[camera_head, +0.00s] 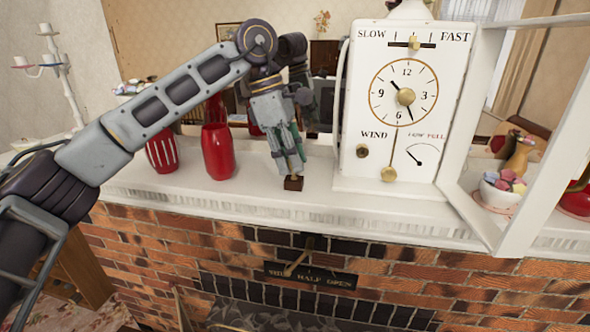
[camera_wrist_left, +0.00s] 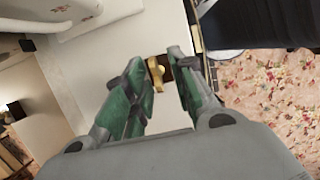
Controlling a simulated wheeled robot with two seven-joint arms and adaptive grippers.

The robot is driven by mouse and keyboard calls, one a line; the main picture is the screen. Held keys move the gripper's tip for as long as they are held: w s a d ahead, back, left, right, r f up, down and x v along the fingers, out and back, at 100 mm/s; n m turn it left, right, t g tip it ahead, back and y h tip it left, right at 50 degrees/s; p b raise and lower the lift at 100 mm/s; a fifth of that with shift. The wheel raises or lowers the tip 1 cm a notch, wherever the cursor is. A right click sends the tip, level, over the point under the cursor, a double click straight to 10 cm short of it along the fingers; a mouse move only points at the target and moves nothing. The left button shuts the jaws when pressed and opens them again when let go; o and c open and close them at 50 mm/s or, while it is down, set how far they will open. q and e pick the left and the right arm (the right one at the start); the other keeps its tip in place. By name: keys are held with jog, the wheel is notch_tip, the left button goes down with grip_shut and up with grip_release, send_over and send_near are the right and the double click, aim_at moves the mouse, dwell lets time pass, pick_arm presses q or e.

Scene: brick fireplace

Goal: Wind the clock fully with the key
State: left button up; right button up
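The white clock (camera_head: 400,110) stands on the mantel with its door (camera_head: 540,120) swung open to the right. Its WIND hole (camera_head: 362,151) is at the lower left of the face, and a small gauge (camera_head: 421,155) is at the lower right. My left gripper (camera_head: 291,170) points down at the mantel's front edge, left of the clock, over a small dark brown block (camera_head: 293,183). In the left wrist view, a brass key (camera_wrist_left: 155,72) is by the block between the open fingertips (camera_wrist_left: 160,75), close to the left finger; contact is unclear. My right gripper is out of view.
Red vases (camera_head: 217,150) stand on the mantel left of my gripper. A bowl of sweets (camera_head: 502,190) is behind the open door at the right. The white mantel (camera_head: 330,200) is clear between gripper and clock; the brick fireplace (camera_head: 230,255) drops below its edge.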

pick_arm(q)
jog(key=shift+w, duration=0.1)
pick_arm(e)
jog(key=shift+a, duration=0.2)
pick_arm(q)
jog(key=shift+w, duration=0.1)
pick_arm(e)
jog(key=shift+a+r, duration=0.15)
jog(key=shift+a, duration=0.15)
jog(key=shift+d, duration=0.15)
pick_arm(q)
grip_shut()
jog(key=shift+r+p, duration=0.2)
jog(key=shift+p, duration=0.1)
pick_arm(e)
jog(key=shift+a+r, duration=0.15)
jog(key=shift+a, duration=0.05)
